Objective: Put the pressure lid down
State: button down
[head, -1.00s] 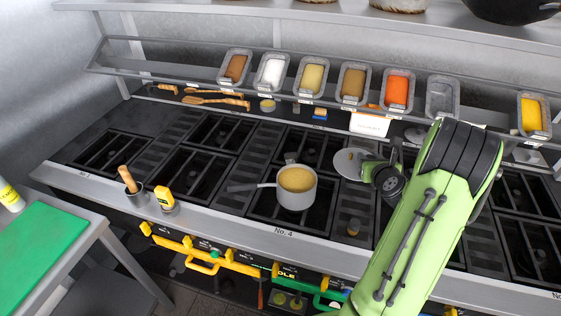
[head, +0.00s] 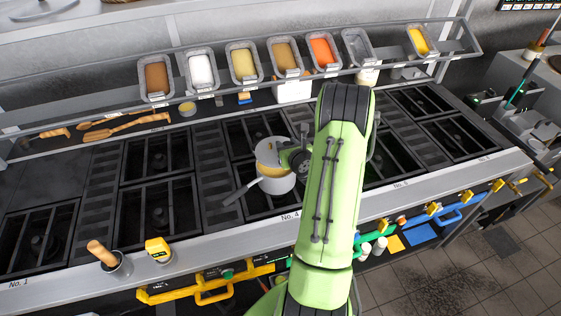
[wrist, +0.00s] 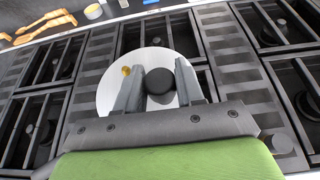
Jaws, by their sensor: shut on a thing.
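The pressure lid (wrist: 108,92) is a round, pale grey disc with a black knob (wrist: 160,83) and a small yellow piece near its edge. My gripper (wrist: 158,74) is shut on the knob, with one finger on each side. In the head view the lid (head: 268,148) is held over the rear part of a light grey pot (head: 276,186). Some yellow content shows between lid and pot rim, so the lid looks tilted or raised. My arm hides the lid's right side and the fingers. In the wrist view the lid hides the pot.
The pot's handle (head: 240,192) points to the front left. Black burner grates (head: 160,155) surround it. A shelf above holds several food pans (head: 244,62). A holder with a wooden-handled tool (head: 117,264) and a yellow device (head: 158,250) stand at the front left.

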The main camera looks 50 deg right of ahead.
jog(key=f, duration=0.2)
jog(key=f+b, duration=0.1)
jog(key=f, duration=0.1)
jog(key=shift+w+a+f, duration=0.1)
jog(key=shift+a+f, duration=0.1)
jog(key=shift+f, duration=0.2)
jog(key=shift+d, duration=0.1)
jog(key=shift+f, duration=0.1)
jog(key=c, duration=0.7)
grip_release()
